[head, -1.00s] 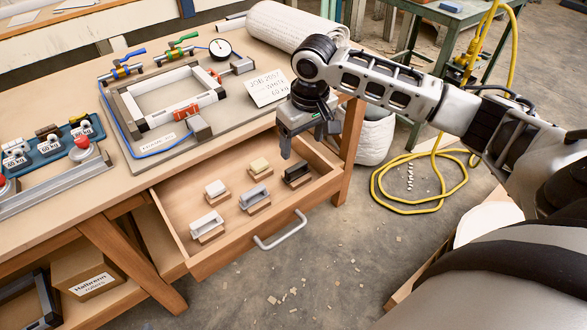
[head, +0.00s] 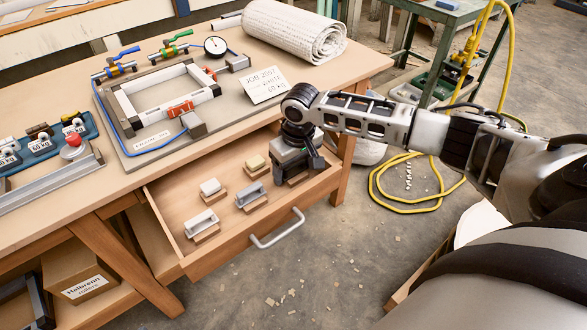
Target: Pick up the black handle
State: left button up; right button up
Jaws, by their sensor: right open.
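The black handle stood on a small wooden block (head: 298,180) at the back right of the open drawer (head: 222,254). The handle itself is now mostly or wholly hidden behind my right gripper (head: 297,170). That gripper points down over the block, with its jaws open and one finger on each side of the handle's place. I cannot tell whether the fingers touch the handle. My left gripper is not in view.
Other handles on blocks share the drawer: a cream one (head: 254,164), a white one (head: 210,187), a grey one (head: 250,195) and a light grey one (head: 202,222). The drawer's pull (head: 277,230) sticks out in front. A rolled mat (head: 295,32) lies on the bench.

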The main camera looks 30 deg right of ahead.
jog(key=c, duration=0.6)
jog(key=shift+r, duration=0.1)
